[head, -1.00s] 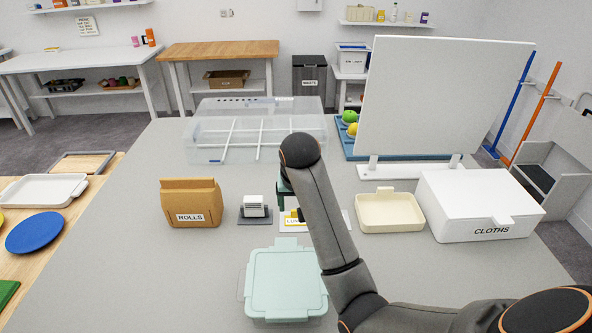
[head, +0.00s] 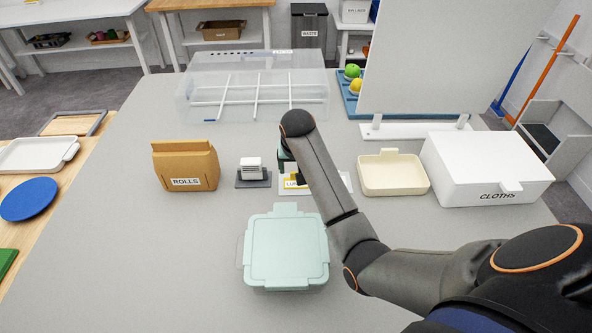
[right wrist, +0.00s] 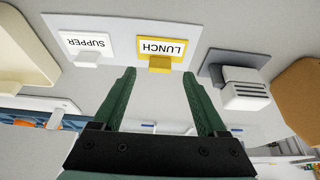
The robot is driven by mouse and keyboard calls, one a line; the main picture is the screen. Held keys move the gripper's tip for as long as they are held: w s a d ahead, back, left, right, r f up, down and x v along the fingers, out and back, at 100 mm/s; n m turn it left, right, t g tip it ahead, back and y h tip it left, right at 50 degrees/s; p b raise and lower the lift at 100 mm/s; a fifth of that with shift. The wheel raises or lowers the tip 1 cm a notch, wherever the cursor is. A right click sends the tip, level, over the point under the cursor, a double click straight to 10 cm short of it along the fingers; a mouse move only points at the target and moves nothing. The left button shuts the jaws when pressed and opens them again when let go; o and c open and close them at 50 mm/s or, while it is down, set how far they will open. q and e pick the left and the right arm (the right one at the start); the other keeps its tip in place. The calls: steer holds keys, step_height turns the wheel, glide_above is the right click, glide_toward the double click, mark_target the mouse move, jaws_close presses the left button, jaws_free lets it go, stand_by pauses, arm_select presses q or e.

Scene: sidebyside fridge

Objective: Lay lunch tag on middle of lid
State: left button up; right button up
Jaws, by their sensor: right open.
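The lunch tag, a white label in a yellow frame reading LUNCH, sits on a white board beside the SUPPER tag (right wrist: 88,45). In the right wrist view the lunch tag (right wrist: 175,48) shows clearly, with a yellow grip block; in the head view it (head: 291,182) is partly hidden by my right arm. The pale mint lid (head: 287,250) lies on a clear box at the front middle of the table, with nothing on it. My right gripper (right wrist: 162,72) has its green fingers spread and empty, pointing toward the lunch tag. My left gripper is out of view.
A ROLLS bag (head: 185,165) and a grey holder with white pieces (head: 252,172) stand left of the tag board. A cream tray (head: 393,174) and the CLOTHS box (head: 485,168) stand to its right. The table's left front is clear.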

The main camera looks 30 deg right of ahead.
steer(key=shift+x, duration=1.45)
jaws_close()
